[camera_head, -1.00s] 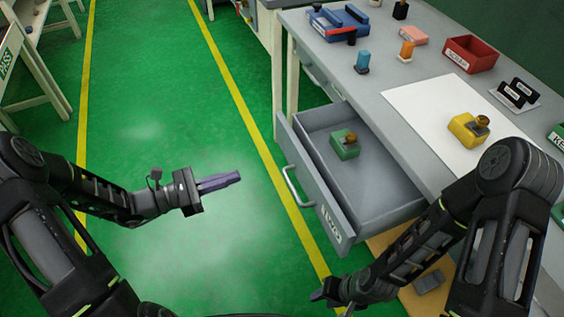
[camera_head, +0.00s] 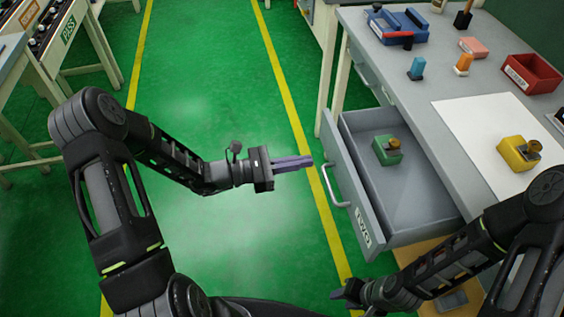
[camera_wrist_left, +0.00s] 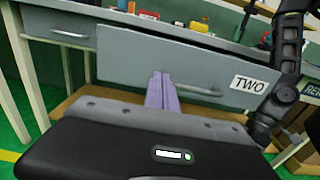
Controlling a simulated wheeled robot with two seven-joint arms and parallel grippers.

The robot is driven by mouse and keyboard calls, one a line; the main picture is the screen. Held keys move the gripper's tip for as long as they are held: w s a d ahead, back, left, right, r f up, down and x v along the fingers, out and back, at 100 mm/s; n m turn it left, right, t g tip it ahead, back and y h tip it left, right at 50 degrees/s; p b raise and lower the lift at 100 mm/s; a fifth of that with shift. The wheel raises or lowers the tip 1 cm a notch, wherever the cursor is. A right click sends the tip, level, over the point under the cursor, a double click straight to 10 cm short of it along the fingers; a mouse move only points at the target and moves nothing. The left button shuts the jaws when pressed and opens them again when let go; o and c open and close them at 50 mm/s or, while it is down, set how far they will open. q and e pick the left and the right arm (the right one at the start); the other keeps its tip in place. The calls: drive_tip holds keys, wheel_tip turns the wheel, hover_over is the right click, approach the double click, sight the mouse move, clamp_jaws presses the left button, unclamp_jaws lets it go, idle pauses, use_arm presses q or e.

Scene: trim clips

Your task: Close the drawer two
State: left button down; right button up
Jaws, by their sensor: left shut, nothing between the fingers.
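The drawer labelled TWO (camera_head: 345,188) stands pulled out from the grey workbench, with a silver handle (camera_head: 334,186) on its front. It also shows in the left wrist view (camera_wrist_left: 205,62), its front facing the camera. A green block with a brass-coloured knob (camera_head: 387,150) lies inside it. My left gripper (camera_head: 310,161) is shut and empty, pointing at the drawer front from the left and apart from the handle in the head view. In the left wrist view its fingers (camera_wrist_left: 160,80) overlap the drawer front by the handle; contact is unclear. My right gripper (camera_head: 340,294) is low, below the drawer; its fingers are too small to judge.
The bench top (camera_head: 400,75) holds a blue tray (camera_head: 397,27), a red bin (camera_head: 531,72), a white sheet (camera_head: 470,125) and a yellow block (camera_head: 518,153). Another drawer (camera_head: 362,75) sits further back. Green floor (camera_head: 220,90) left of the bench is clear.

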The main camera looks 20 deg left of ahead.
sight(334, 156)
use_arm(q)
drive_tip(key=x, duration=0.5)
drive_tip(key=shift+w+d+p, duration=0.15)
drive_tip(key=shift+d+p, duration=0.1)
drive_tip(key=shift+p, duration=0.05)
use_arm(e)
drive_tip(key=shift+r, duration=0.35)
use_arm(q)
drive_tip(key=shift+d, duration=0.1)
